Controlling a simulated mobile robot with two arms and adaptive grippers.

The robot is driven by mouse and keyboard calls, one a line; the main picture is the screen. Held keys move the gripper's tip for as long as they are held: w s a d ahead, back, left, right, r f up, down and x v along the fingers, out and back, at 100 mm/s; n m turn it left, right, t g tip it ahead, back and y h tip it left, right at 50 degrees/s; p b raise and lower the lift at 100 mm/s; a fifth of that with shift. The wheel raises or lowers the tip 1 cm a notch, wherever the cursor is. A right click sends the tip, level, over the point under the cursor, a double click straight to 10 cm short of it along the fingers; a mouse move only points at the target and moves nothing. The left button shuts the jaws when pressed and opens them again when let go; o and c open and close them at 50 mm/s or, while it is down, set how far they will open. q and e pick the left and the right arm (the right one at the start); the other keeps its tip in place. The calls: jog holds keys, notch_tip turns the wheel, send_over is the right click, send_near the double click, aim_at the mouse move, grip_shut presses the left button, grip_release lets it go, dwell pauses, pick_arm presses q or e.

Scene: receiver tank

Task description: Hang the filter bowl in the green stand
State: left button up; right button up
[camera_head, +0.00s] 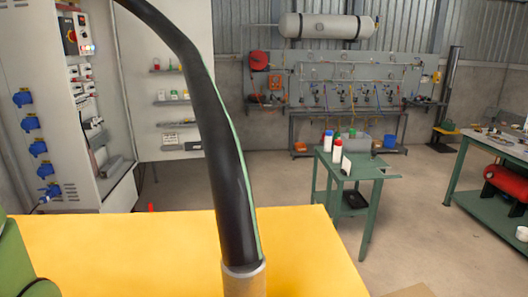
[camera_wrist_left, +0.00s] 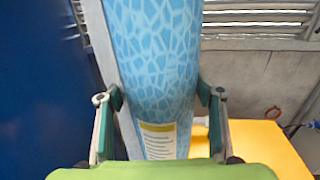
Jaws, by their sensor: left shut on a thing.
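In the left wrist view my left gripper (camera_wrist_left: 160,103) is shut on a blue cylinder (camera_wrist_left: 150,55) with a pale cracked pattern. I take this to be the filter bowl. A finger with a green pad presses each side, and a white and yellow label (camera_wrist_left: 158,140) shows low on the cylinder. Its upper end runs out of the picture. Neither gripper shows in the head view. I cannot make out the green stand for certain; a green shape (camera_head: 18,262) cut off at the lower left is unclear. My right gripper is out of view.
A yellow top (camera_head: 130,250) fills the lower head view; yellow also shows in the wrist view (camera_wrist_left: 262,142). A black curved tube (camera_head: 215,130) above a tan cylinder (camera_head: 245,281) blocks the middle. A green table (camera_head: 365,172) with bottles stands beyond, with open floor around it.

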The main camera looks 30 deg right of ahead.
pick_arm(q)
jog(key=x, duration=0.3)
jog(key=shift+w+r, duration=0.25)
jog(key=shift+s+d, duration=0.1)
jog(key=w+p+x, duration=0.1)
jog(key=p+x, duration=0.1)
jog(key=x, duration=0.7)
jog(key=shift+w, duration=0.25)
dwell(1.3)
jog(key=shift+f, duration=0.15)
